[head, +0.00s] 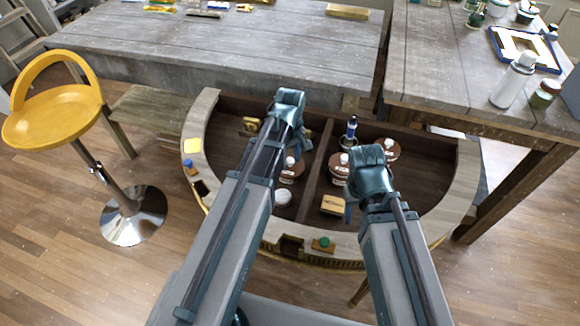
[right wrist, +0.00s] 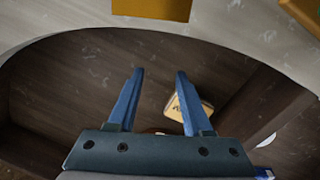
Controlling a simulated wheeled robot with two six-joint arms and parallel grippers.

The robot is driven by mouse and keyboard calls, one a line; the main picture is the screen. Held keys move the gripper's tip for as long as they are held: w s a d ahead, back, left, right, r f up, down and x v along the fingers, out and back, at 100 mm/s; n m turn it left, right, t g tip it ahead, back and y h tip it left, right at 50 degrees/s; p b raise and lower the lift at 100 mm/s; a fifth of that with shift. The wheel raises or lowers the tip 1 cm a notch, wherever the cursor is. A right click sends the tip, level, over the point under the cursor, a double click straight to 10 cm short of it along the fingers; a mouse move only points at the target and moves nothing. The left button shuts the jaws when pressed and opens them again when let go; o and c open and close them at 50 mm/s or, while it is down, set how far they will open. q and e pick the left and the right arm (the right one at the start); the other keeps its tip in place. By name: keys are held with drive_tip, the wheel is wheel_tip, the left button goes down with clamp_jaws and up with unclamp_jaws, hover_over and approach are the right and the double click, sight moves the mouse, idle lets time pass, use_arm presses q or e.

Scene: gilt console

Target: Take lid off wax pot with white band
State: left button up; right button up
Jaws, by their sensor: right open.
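Several brown pots with pale knobs stand in the console's dark compartments in the head view. One pot (head: 290,175) is partly behind my left gripper (head: 299,138). Another pot (head: 340,171), with pale marking on its side, stands left of my right gripper (head: 371,172), and a third (head: 391,150) stands behind it. I cannot tell for sure which one bears the white band. My right gripper, also in the right wrist view (right wrist: 159,73), is open with nothing between its fingertips. My left gripper points down by the left pot; its fingers are too hidden to read.
The curved console rim (head: 460,195) and a divider (head: 318,165) bound the compartments. A tan lettered block (head: 332,204) also shows beside a finger in the right wrist view (right wrist: 202,108). A white round thing (head: 283,197) and a blue-and-white upright item (head: 350,130) stand nearby.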

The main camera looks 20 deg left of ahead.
sight(290, 160)
use_arm(q)
clamp_jaws()
wheel_tip(290, 160, up, 10)
drive_tip(key=p, duration=1)
use_arm(e)
wheel_tip(290, 160, up, 10)
